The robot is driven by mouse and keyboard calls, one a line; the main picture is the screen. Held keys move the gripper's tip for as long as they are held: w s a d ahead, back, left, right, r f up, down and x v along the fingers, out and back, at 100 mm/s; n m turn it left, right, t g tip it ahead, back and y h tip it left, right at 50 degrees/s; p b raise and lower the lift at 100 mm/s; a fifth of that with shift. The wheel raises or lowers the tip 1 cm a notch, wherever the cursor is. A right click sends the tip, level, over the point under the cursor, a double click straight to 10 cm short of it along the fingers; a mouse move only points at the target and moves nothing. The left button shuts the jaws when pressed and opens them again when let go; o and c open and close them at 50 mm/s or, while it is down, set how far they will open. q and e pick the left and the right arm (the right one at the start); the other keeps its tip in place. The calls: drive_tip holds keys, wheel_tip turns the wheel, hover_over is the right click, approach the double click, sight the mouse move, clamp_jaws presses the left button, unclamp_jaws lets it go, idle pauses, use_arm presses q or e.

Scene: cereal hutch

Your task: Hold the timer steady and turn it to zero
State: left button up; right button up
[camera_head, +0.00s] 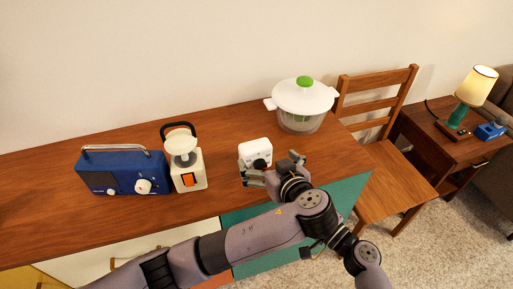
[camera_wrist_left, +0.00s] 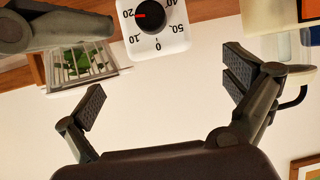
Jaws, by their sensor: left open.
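The timer (camera_head: 256,150) is a small white block with a black dial, upright on the wooden counter. In the left wrist view the timer (camera_wrist_left: 178,38) appears upside down at the top, and the red mark on its dial (camera_wrist_left: 150,15) points near 20. My left gripper (camera_head: 272,168) is open and empty in front of the timer. Its fingers (camera_wrist_left: 166,95) are spread wide, and the timer lies above the gap between them in the wrist picture. I see no clear contact. My right gripper does not show.
On the counter (camera_head: 40,217), a white-lidded salad spinner (camera_head: 303,97) stands behind and right of the timer. A cream scale (camera_head: 188,172) with an orange panel and a blue radio (camera_head: 120,175) stand to the left. A wooden chair (camera_head: 385,150) stands at the right end.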

sight(259, 151)
use_arm(q)
drive_tip(key=x, duration=0.9)
drive_tip(key=shift+w+a+f, duration=0.1)
drive_tip(key=shift+w+a, duration=0.05)
drive_tip(key=shift+w, duration=0.1)
drive_tip(key=shift+c, duration=0.6)
drive_tip(key=c, duration=1.2)
drive_tip(key=shift+c, duration=0.2)
drive_tip(key=o, duration=1.4)
drive_tip(key=shift+c, duration=0.2)
